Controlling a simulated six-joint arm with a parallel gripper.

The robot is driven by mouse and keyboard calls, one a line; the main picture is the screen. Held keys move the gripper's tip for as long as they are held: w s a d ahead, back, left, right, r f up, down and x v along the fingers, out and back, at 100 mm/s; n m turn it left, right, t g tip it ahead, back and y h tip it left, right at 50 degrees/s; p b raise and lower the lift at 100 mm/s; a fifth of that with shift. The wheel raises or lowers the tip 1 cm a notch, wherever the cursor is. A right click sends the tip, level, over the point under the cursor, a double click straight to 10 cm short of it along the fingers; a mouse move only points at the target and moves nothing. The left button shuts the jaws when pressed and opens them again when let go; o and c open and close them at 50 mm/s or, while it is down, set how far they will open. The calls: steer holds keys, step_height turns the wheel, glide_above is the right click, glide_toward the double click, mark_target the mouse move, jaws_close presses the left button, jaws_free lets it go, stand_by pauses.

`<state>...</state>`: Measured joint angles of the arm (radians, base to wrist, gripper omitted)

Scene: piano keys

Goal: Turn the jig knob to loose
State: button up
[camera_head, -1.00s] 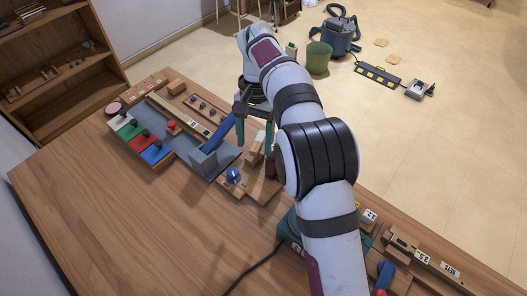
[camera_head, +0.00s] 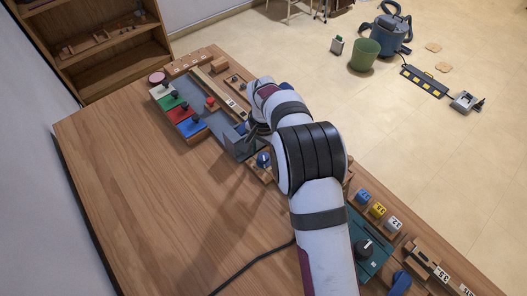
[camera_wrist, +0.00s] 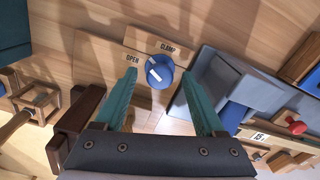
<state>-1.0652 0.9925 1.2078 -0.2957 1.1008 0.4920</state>
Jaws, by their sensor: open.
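The jig knob is a round blue knob (camera_wrist: 160,71) on a pale wooden plate (camera_wrist: 112,50). Its plate carries an OPEN label (camera_wrist: 133,59) to the left and a CLAMP label (camera_wrist: 167,47) above; no label reads loose. Pale marks show on the knob's left side; its exact pointing is hard to tell. My gripper (camera_wrist: 158,76) is open, with its teal fingers on either side of the knob in the wrist view. Contact is not visible.
A grey metal block (camera_wrist: 215,75) stands right of the knob, and dark wooden posts (camera_wrist: 75,120) stand left. In the head view, coloured blocks (camera_head: 184,118) lie beyond, and a teal box (camera_head: 372,268) with a dark knob is nearer. The table's left side is clear.

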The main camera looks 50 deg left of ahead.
steer(key=shift+c, duration=0.4)
jaws_close()
steer(key=shift+n, duration=3)
steer(key=shift+o, duration=0.4)
jaws_free()
